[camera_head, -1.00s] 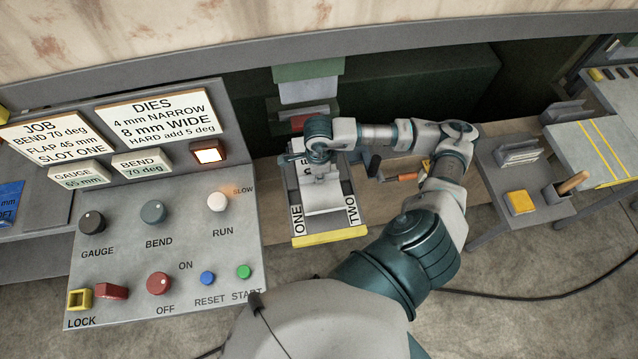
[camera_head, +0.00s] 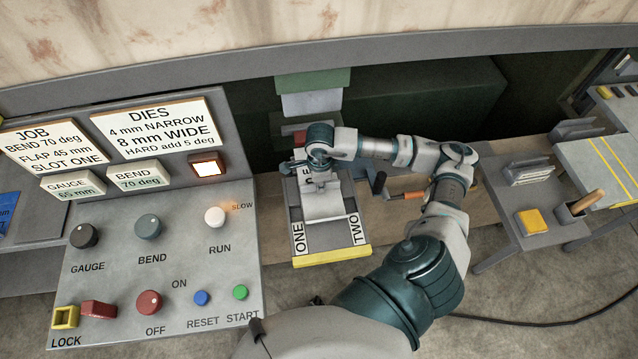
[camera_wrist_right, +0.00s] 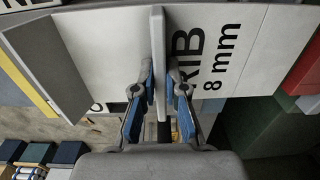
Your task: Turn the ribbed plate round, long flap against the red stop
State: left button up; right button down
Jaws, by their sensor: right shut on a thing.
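The ribbed plate (camera_head: 322,207) is pale grey and lies over the slotted bed (camera_head: 332,241) marked ONE and TWO. In the right wrist view the plate (camera_wrist_right: 110,45) spans the picture, lettered "RIB 8 mm", with a darker bent flap (camera_wrist_right: 48,62) at its left. My right gripper (camera_wrist_right: 159,85) is shut on the plate's upright rib; in the head view the gripper (camera_head: 319,180) covers part of the plate. A red block (camera_head: 299,137), probably the red stop, shows behind the wrist; a red part also shows in the wrist view (camera_wrist_right: 302,70). My left gripper is not in view.
The control panel (camera_head: 180,262) stands close on the left. A yellow strip (camera_head: 332,256) edges the bed's front. An orange-handled tool (camera_head: 408,195) lies right of the bed. A side table with a yellow block (camera_head: 531,222) stands further right.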

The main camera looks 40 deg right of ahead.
jog(key=shift+d, duration=0.1)
jog(key=shift+w+a, duration=0.15)
jog(key=shift+a, duration=0.05)
dwell(0.4)
jog(key=shift+w+d, duration=0.25)
jog(key=shift+d, duration=0.1)
jog(key=shift+w+b, duration=0.2)
jog(key=shift+b, duration=0.1)
jog(key=c, duration=0.7)
grip_release()
jog(key=shift+f, duration=0.1)
jog(key=shift+r+p, duration=1.4)
jog(key=shift+r, duration=1.15)
